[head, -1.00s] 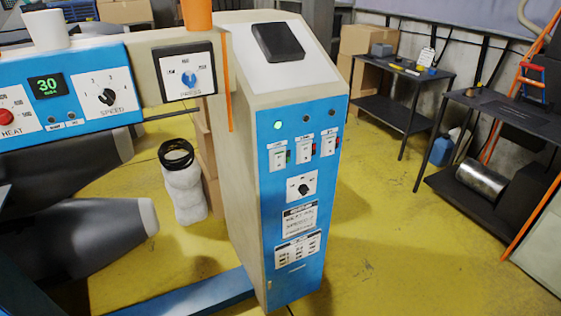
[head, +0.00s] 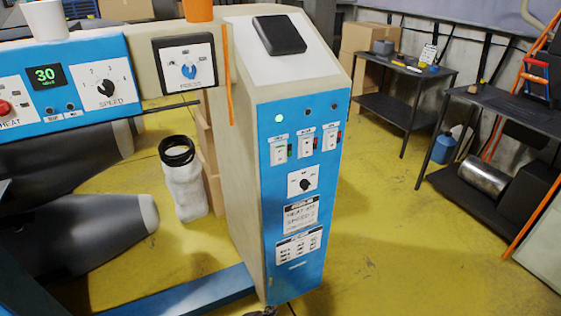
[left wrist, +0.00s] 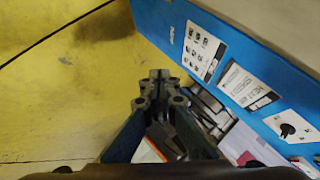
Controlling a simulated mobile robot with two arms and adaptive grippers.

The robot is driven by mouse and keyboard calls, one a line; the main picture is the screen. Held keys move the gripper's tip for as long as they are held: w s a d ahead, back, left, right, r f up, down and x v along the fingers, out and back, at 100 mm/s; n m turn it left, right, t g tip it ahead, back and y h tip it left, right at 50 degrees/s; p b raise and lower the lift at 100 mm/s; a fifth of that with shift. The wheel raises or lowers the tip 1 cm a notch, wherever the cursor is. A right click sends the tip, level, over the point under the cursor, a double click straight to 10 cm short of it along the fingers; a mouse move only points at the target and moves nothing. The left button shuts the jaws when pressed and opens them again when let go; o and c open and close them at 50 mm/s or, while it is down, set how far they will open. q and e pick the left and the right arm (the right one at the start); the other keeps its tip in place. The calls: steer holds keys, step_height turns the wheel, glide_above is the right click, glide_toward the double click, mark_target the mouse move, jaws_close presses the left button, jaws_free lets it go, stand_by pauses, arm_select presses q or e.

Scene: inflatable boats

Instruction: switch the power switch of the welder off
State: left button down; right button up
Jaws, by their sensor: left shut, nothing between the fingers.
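The welder's blue and beige cabinet (head: 292,222) stands upright in the middle of the head view. Its front has a row of three white switches: left (head: 279,149), middle (head: 306,145) and right (head: 331,138). A green mark shows beside the left switch and red marks beside the other two. The lamp (head: 279,118) above the left switch is lit; the other two are dark. The switch labels are too small to read. My left gripper (left wrist: 157,80) is shut and empty, close to the blue panel (left wrist: 175,15). In the head view only a dark bit of it (head: 263,312) shows at the bottom edge, below the switches. My right gripper is out of view.
A black dial (head: 305,184) and printed labels sit below the switches. A beige and blue beam (head: 145,70) with a heat button and speed dial extends left. Dark tables (head: 405,75) stand at the right. Yellow floor (head: 385,235) is clear right of the cabinet.

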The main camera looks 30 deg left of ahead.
arm_select(q)
steer(key=w+a+r+m+t, duration=0.1)
steer(key=w+r+t, duration=0.15)
steer(key=r, duration=0.45)
steer(key=w+r+m+t, duration=0.1)
steer(key=w+r, duration=0.3)
steer(key=r, duration=0.2)
steer(key=w+a+r+m+t, duration=0.1)
steer(key=w+r+m, duration=0.15)
steer(key=r, duration=0.45)
step_height(320, 180, up, 20)
steer(key=w+a+m+t+y+b, duration=0.1)
steer(key=w+a+m+t+y, duration=0.1)
steer(key=t, duration=0.2)
steer(key=shift+f+m, duration=0.1)
steer(key=shift+m, duration=0.15)
steer(key=b, duration=0.4)
glide_toward(285, 150)
steer(key=w+d, duration=0.2)
steer(key=w, duration=0.1)
steer(key=shift+w+a, duration=1.15)
steer(key=shift+w, duration=0.05)
steer(key=shift+w+a+r, duration=0.15)
steer(key=shift+a+r, duration=0.05)
steer(key=shift+a, duration=0.05)
